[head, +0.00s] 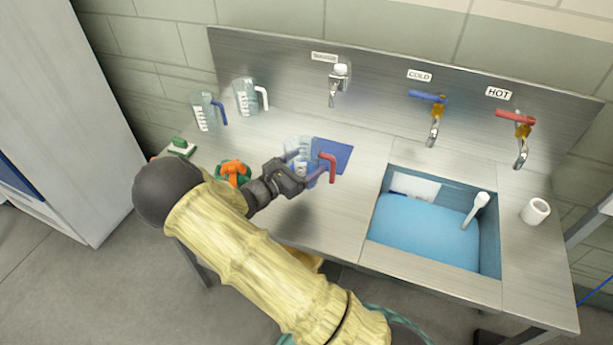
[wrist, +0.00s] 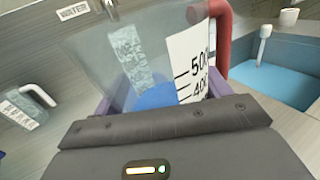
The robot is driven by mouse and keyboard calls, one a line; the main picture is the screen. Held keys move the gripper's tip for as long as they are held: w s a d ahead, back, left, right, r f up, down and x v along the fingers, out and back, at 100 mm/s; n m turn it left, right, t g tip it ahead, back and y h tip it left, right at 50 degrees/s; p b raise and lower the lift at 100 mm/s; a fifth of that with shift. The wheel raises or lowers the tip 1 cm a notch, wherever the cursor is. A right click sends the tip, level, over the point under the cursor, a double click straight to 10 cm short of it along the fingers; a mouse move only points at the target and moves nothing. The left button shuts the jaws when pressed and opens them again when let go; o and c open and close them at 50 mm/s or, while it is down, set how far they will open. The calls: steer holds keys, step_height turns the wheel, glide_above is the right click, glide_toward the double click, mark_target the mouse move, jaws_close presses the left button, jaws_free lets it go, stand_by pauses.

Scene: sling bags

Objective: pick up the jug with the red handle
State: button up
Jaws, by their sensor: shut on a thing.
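The clear measuring jug with the red handle (head: 327,166) stands on the steel counter near the middle in the head view, its handle to the right. Its clear wall with the printed scale (wrist: 188,62) fills the middle of the wrist view, with the red handle behind at the right. My gripper (head: 302,172) is shut on this jug from the left side, its fingers on either side of the body. I cannot tell whether the jug's base touches the counter.
A blue-handled jug (head: 207,112) and a white-handled jug (head: 250,97) stand at the back left. A blue mat (head: 333,154) lies by the held jug. A green and white brush (head: 181,147) and an orange-green item (head: 234,172) are left. A water-filled sink (head: 425,232) and white cup (head: 536,211) are right.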

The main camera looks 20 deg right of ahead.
steer(key=shift+r, duration=1.5)
steer(key=shift+w, duration=0.1)
